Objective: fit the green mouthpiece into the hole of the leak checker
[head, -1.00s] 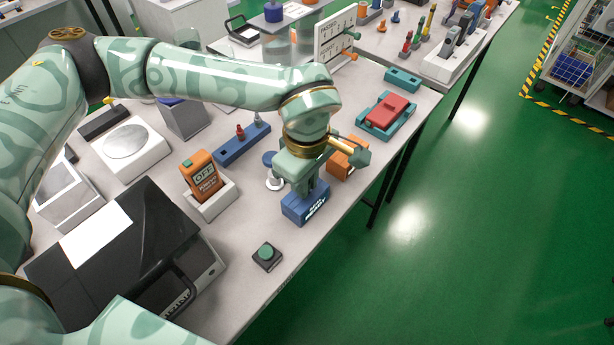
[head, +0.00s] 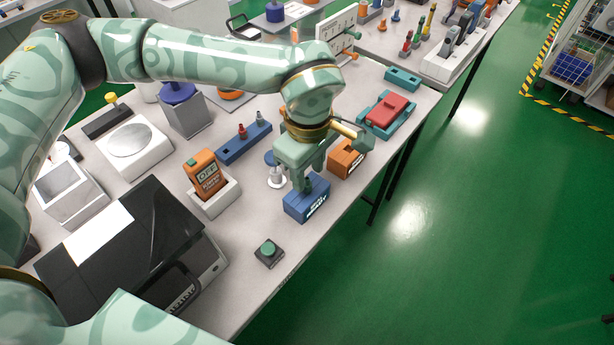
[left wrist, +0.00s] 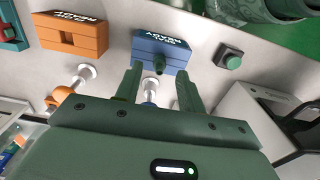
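A blue box with white lettering (head: 306,205), which looks like the leak checker, stands near the table's front edge. The dark green mouthpiece (left wrist: 160,64) stands upright in its top in the left wrist view. It also shows, small and partly covered, in the head view (head: 307,188). My left gripper (left wrist: 160,84) is open, with one finger on each side of the mouthpiece and a gap to both. In the head view the left gripper (head: 309,178) is just above the blue box. How deep the mouthpiece sits is hard to tell. My right gripper is not in view.
An orange slotted box (head: 346,160) stands right of the blue one. A white post (head: 277,178) is close behind. An orange tester (head: 204,175) sits in a white cradle, near a blue rack (head: 240,145) with pegs. A green button (head: 268,250) is left of the box.

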